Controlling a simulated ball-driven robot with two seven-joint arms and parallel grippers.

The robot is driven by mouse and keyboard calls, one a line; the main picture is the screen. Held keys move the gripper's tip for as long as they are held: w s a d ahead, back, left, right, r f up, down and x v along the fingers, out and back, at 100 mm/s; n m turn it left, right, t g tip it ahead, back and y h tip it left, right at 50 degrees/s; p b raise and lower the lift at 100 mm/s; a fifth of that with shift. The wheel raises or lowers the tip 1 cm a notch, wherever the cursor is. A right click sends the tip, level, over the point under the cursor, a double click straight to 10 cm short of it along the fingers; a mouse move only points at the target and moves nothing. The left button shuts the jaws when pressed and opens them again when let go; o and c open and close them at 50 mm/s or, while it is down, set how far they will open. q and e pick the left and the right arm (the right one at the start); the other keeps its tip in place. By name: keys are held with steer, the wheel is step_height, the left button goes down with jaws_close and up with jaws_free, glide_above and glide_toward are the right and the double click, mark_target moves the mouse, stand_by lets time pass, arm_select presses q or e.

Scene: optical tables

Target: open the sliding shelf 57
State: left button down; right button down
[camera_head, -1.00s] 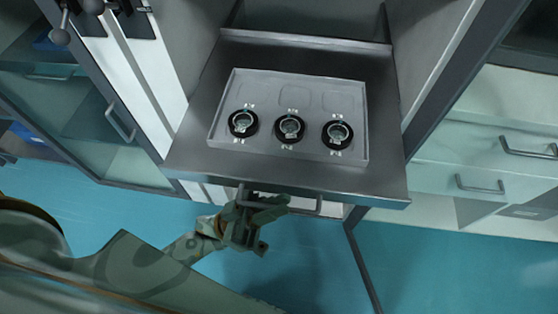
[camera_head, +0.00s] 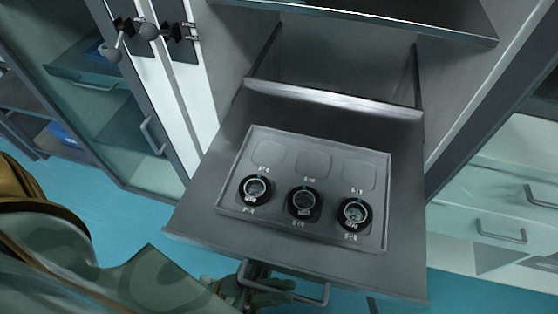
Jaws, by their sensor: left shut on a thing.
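The sliding shelf (camera_head: 190,210) is a grey metal board pulled well out of its cabinet, with its back edge and side rails showing. It has a bar handle (camera_head: 310,298) under its front edge. My left gripper (camera_head: 256,285) is shut on the left part of this handle, partly hidden below the shelf's front edge. A grey tray (camera_head: 235,190) lies on the shelf and holds three round black-rimmed pieces (camera_head: 304,202) in its front row. The back row of recesses is empty. My right gripper is not in view.
Another shelf (camera_head: 390,12) sits above. A glass-door cabinet (camera_head: 125,120) with a handle stands at the left. White drawers (camera_head: 490,215) with bar handles stand at the right. Blue floor (camera_head: 110,215) is clear at the lower left.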

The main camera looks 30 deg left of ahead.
arm_select(q)
steer(key=c, duration=1.8)
jaws_free()
